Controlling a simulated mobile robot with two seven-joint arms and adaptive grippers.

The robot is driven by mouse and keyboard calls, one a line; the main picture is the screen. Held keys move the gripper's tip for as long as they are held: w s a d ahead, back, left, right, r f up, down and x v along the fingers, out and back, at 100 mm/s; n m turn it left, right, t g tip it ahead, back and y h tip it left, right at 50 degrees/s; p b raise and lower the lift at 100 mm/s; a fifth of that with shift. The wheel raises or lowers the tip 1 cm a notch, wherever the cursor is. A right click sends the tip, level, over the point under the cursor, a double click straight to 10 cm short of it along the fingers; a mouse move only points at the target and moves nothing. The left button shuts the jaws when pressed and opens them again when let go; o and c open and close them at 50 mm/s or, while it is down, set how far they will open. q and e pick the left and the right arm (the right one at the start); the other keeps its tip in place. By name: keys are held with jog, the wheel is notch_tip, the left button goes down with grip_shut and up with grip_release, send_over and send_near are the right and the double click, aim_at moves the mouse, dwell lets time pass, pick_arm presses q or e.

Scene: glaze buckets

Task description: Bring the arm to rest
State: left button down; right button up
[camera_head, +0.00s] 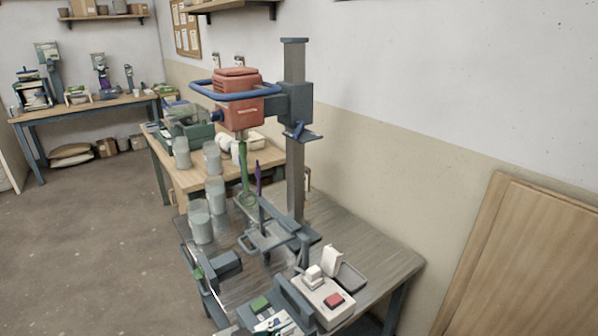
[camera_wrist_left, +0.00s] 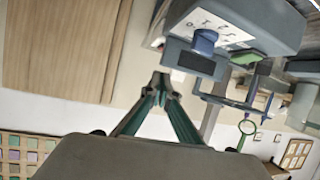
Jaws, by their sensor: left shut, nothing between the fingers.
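My left gripper (camera_head: 198,272) shows near the front left edge of the metal-topped table, partly confused with dark parts around it. In the left wrist view its two dark green fingers (camera_wrist_left: 160,82) meet at the tips, shut and empty. A blue-grey control box (camera_wrist_left: 235,28) with a white label plate and blue knob lies beyond the fingertips, apart from them. The same box (camera_head: 296,303) is at the front of the table in the head view. My right gripper is not in view.
A mixer with a red motor (camera_head: 240,98) stands on a tall grey column (camera_head: 294,160). Grey buckets (camera_head: 201,222) stand along the left table edge. A white box with a red button (camera_head: 328,302) is at the front right. A wooden panel (camera_head: 530,260) leans on the right.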

pick_arm(q)
jog(key=s+a+f+n+t+y, duration=0.1)
jog(key=s+a+f+n+y, duration=0.3)
jog(key=s+a+f, duration=1.2)
jog(key=s+a+y, duration=0.1)
jog(key=a+y, duration=0.1)
jog(key=y, duration=0.1)
jog(key=shift+f, duration=0.2)
